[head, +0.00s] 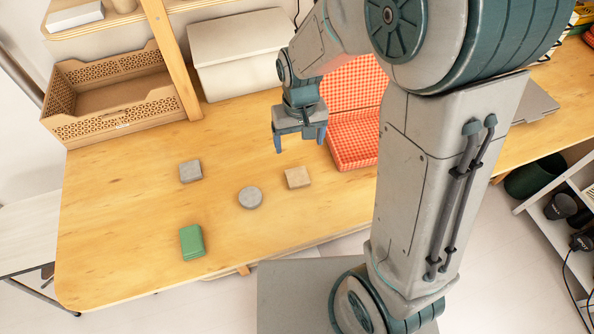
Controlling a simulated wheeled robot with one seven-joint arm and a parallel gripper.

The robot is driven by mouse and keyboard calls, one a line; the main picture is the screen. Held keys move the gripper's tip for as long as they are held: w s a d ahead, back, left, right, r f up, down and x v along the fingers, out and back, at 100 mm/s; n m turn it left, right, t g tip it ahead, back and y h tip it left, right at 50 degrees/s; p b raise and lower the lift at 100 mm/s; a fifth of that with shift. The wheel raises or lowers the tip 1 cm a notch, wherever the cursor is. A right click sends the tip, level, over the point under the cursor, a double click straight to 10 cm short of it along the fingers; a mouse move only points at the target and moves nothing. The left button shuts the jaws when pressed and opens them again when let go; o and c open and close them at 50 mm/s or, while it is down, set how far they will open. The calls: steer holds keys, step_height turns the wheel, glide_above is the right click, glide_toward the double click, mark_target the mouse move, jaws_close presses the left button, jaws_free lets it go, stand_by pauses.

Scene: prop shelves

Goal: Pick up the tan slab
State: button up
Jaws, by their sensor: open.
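The tan slab (297,177) is a small, flat, light-brown block lying on the wooden table (115,215), near its front edge. My gripper (299,145) is above the table, over and behind the slab as seen in the head view. Its two fingers point down and are spread apart with nothing between them. The gripper is apart from the slab, and the slab is in full view.
A grey disc (250,197), a grey block (190,171) and a green block (192,242) lie left of the slab. A red checkered open case (352,140) is right of it. A perforated wooden crate (85,130) and a white bin (240,50) stand behind.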

mark_target(297, 176)
steer(key=f, duration=0.7)
steer(key=f+p, duration=0.1)
steer(key=f, duration=0.6)
steer(key=shift+w+a+f, duration=0.15)
steer(key=shift+a+f, duration=0.05)
steer(key=shift+f, duration=0.2)
steer(key=c, duration=1.1)
